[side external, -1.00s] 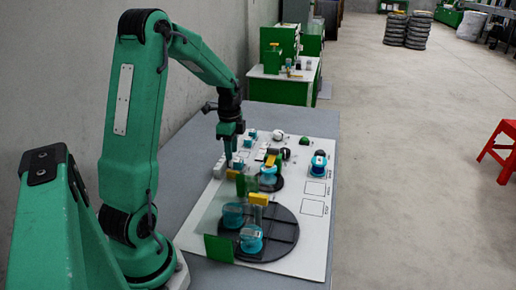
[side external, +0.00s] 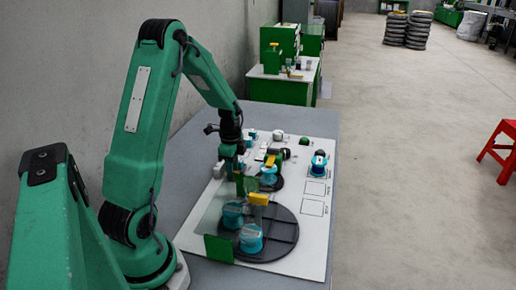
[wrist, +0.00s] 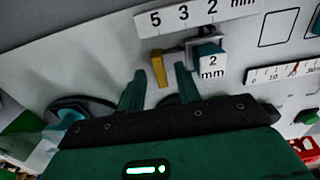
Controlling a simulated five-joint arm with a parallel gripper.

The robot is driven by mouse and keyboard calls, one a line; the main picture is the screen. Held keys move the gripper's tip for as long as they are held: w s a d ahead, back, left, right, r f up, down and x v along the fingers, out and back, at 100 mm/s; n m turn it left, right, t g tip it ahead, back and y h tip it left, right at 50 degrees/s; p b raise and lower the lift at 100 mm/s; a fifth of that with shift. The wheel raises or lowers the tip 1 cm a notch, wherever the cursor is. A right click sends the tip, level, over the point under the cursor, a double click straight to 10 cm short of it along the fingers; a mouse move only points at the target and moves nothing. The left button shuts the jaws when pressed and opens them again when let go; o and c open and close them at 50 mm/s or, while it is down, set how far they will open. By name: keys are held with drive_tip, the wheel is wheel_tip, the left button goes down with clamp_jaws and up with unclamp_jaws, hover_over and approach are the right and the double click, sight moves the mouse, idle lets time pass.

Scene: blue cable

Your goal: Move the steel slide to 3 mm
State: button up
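In the wrist view a white label plate (wrist: 196,16) reads 5, 3, 2 mm. Below it a small grey metal piece (wrist: 197,43), possibly the steel slide, is partly hidden by a teal block (wrist: 209,59) labelled 2 mm. A yellow upright tab (wrist: 158,68) stands left of the block, below the 5 and 3 end of the label. My gripper (wrist: 160,72) is open, its two green fingers apart, with the yellow tab showing between the tips; I cannot tell if they touch it. In the side view my gripper (side external: 237,170) is low over the white board.
The white board (side external: 320,235) carries a dark round turntable (side external: 285,228) with teal spools, a smaller dark disc, and clear and green panels (side external: 219,248) near my gripper. A ruler strip (wrist: 285,71) lies to the right in the wrist view. The board's right side has free room.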

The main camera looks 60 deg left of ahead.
drive_tip(key=shift+f, duration=0.25)
clamp_jaws()
drive_tip(key=shift+s+d, duration=0.85)
drive_tip(key=shift+s, duration=0.1)
unclamp_jaws()
drive_tip(key=shift+r, duration=0.1)
